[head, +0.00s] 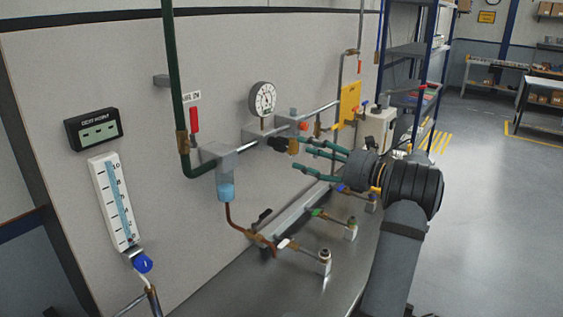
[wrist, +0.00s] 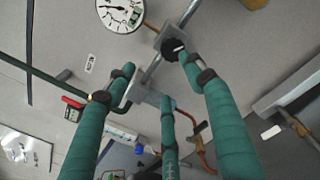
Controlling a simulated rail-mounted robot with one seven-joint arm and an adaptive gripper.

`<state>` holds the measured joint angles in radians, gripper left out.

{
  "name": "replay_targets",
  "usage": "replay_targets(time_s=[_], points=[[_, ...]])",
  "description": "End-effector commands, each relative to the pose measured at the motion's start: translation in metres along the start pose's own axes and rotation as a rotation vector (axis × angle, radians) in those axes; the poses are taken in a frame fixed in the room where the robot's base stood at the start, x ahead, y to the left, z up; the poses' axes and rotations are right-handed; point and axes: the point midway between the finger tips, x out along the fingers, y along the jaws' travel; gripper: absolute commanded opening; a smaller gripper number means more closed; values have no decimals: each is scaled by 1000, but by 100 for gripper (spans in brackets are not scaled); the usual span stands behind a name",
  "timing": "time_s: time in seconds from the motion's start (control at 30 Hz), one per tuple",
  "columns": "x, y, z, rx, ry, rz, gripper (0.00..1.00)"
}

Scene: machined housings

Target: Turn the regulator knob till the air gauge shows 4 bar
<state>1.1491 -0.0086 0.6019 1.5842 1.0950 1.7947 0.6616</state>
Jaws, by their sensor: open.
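The round white air gauge (head: 262,98) stands above the pipe on the wall panel; its face also shows at the top of the wrist view (wrist: 120,12), cut by the frame edge. Its reading is too small to tell. The dark regulator knob (head: 279,144) sits on the grey block below the gauge; in the wrist view the knob (wrist: 171,48) is black with a pale mark. My gripper (head: 303,153) has three green fingers spread apart, just in front of the knob. In the wrist view (wrist: 155,78) one fingertip appears close beside the knob; contact cannot be told.
A red-handled valve (head: 194,120) and blue-bowled filter (head: 226,185) are left of the knob. A yellow plate (head: 349,104) and grey box (head: 379,130) stand right. Small valves (head: 350,229) line the bench below. The floor at right is clear.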

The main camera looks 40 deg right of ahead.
Motion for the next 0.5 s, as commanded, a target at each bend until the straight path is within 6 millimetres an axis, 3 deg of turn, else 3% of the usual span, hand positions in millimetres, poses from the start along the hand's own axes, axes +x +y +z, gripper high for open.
replay_targets(time_s=[0.2,0.37,0.5], points=[[-2,-12,4,-365,13,-37,53],[3,-12,3,-463,19,-35,53],[21,-11,5,-466,19,-32,53]])
